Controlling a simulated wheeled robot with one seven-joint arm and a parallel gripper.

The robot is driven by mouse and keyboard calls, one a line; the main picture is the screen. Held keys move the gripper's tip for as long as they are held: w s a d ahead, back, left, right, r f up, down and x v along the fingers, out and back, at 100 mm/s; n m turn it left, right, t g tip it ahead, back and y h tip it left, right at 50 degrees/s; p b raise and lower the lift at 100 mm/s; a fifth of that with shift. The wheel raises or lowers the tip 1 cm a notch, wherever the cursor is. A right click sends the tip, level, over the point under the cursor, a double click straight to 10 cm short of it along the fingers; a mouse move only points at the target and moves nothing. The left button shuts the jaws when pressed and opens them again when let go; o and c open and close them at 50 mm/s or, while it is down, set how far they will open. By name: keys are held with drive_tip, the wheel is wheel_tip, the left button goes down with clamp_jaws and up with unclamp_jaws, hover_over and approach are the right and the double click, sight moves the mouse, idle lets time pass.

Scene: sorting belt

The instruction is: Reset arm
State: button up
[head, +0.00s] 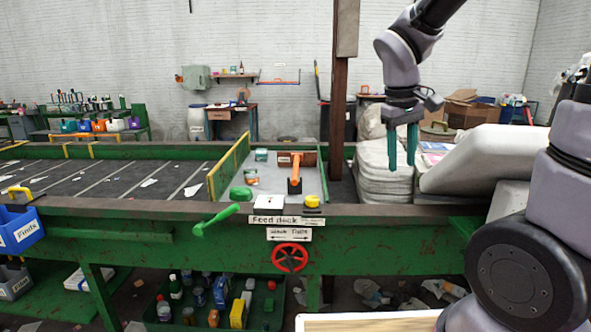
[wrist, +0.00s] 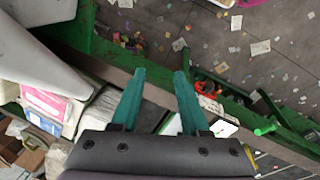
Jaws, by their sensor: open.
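My gripper (head: 402,150) hangs with its teal fingers pointing down, to the right of the feed deck (head: 268,180) and above the belt frame. In the wrist view the gripper (wrist: 160,75) has its two fingers apart with nothing between them. Below the fingers in that view are the green frame edge and the littered floor. My arm comes in from the right side of the head view.
The feed deck holds an orange-handled tool (head: 295,172), a yellow item (head: 312,201) and a white card (head: 268,201). A brown post (head: 338,100) stands left of my gripper. Stacked white sacks (head: 385,172) and a tilted pale panel (head: 485,160) are close by it.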

drive_tip(key=s+d+r+m+t+y, duration=0.1)
drive_tip(key=s+r+m+t+y, duration=0.2)
drive_tip(key=s+r+m+t, duration=0.3)
wheel_tip(320, 180, up, 6)
drive_tip(key=shift+s+d+f+m+y, duration=0.15)
drive_tip(key=shift+s+f+m+y, duration=0.2)
drive_tip(key=shift+s+m, duration=0.5)
drive_tip(key=shift+s+r, duration=0.1)
drive_tip(key=shift+s, duration=0.05)
idle(1.1)
